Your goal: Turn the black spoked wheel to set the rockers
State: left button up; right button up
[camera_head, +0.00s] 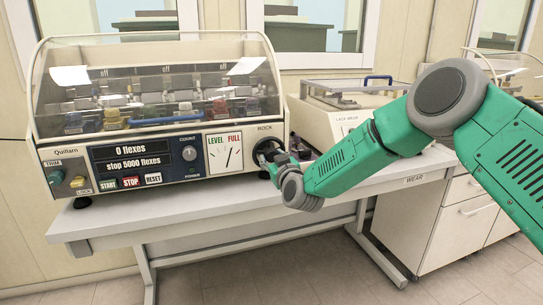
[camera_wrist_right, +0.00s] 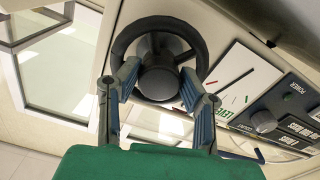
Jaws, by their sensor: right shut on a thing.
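The black spoked wheel (camera_head: 264,146) is on the right end of the flexing machine's front panel, under the ROCK label. It fills the top middle of the right wrist view (camera_wrist_right: 159,24), with its spokes and round hub showing. My right gripper (camera_wrist_right: 160,84) is shut on the wheel, with its two fingers on either side of the hub. In the head view the right gripper (camera_head: 268,156) covers part of the wheel. The LEVEL/FULL gauge (camera_head: 224,153) is just left of the wheel, with a thin dark needle and red and green marks. My left gripper is out of view.
The machine's display (camera_head: 132,155) reads 0 flexes and stop 5000 flexes. START, STOP and RESET buttons sit below it. Another tester (camera_head: 335,115) stands to the right on the grey bench (camera_head: 220,213).

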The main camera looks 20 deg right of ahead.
jog(key=n, duration=0.3)
jog(key=shift+w+r+p, duration=0.1)
jog(key=shift+r+p, duration=0.2)
jog(key=shift+r, duration=0.1)
jog(key=shift+n, duration=1.8)
jog(key=o, duration=0.9)
jog(key=shift+f, duration=0.1)
jog(key=shift+o, duration=1.2)
jog(key=shift+w+f, duration=0.1)
jog(key=shift+f, duration=0.05)
jog(key=s, duration=1.2)
